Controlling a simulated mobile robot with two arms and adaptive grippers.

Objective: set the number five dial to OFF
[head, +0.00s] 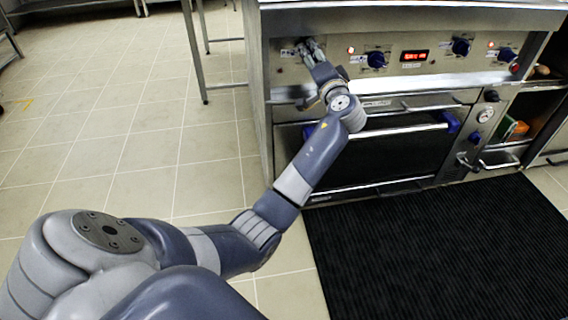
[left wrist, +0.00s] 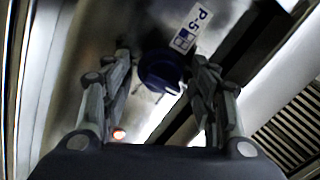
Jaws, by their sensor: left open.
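The number five dial (left wrist: 160,72) is a dark blue knob on the metal panel, seen in the left wrist view beside a white label (left wrist: 192,27) reading P-5. My left gripper (left wrist: 162,62) is open, with one finger on each side of the knob; I cannot tell whether either finger touches it. In the head view my left gripper (head: 308,48) is at the left end of the stove's control panel and largely hides that dial. The dial's exact setting cannot be read. My right gripper is not in view.
Other blue dials (head: 376,59) and a red display (head: 413,56) sit further right on the panel. A lit indicator (left wrist: 118,134) shows near the dial. Below is the oven door handle (head: 405,130).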

